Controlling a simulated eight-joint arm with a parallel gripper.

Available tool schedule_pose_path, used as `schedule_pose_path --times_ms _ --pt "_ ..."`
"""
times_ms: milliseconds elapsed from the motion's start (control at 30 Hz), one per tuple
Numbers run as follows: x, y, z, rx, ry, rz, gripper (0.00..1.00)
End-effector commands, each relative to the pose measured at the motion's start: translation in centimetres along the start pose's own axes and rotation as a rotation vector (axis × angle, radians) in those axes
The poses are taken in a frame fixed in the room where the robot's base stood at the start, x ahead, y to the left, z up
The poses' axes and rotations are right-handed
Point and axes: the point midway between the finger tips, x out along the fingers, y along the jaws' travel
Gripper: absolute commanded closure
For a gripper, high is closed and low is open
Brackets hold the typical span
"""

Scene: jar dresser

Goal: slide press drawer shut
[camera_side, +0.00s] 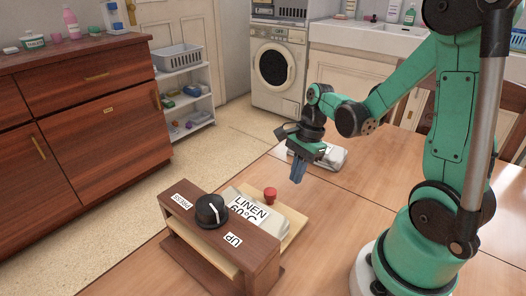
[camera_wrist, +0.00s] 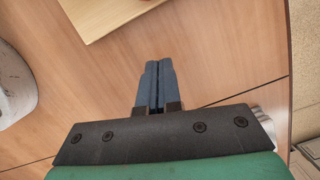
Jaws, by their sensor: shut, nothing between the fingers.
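The press (camera_side: 222,250) is a dark wooden housing with "PRESS" and "UP" labels and a black dial (camera_side: 211,211) on top. Its light wooden drawer (camera_side: 296,226) sticks out at the back right, with a red knob (camera_side: 270,194) near its outer end. A folded pale cloth labelled "LINEN 60°C" (camera_side: 250,208) lies on the drawer, partly hidden by the housing. In the wrist view a corner of the drawer (camera_wrist: 100,18) shows at the top. My gripper (camera_side: 297,181) is shut and empty, above the table beyond the drawer's knob end. Its blue-grey fingers (camera_wrist: 158,64) are together in the wrist view.
The wooden table (camera_side: 345,195) is clear around the drawer's outer end. A pale grey-white object (camera_side: 331,158) lies on the table behind my gripper. A dark cabinet (camera_side: 100,125), a washing machine (camera_side: 276,65) and a sink (camera_side: 370,35) stand farther off.

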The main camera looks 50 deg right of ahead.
Motion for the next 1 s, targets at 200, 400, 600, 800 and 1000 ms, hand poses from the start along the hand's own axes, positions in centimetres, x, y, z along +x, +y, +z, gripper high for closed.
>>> schedule_pose_path --times_ms 200,400,600,800,1000 --pt "0.8 0.0 3.0 -0.006 0.000 0.001 1.00" --pt "1.0 0.0 3.9 0.000 0.000 0.000 1.00" --pt "1.0 0.0 3.9 0.000 0.000 -0.001 1.00" --pt "1.2 0.2 4.8 -0.006 0.001 0.001 1.00" --pt "2.2 1.4 8.8 -0.011 0.000 0.003 1.00"
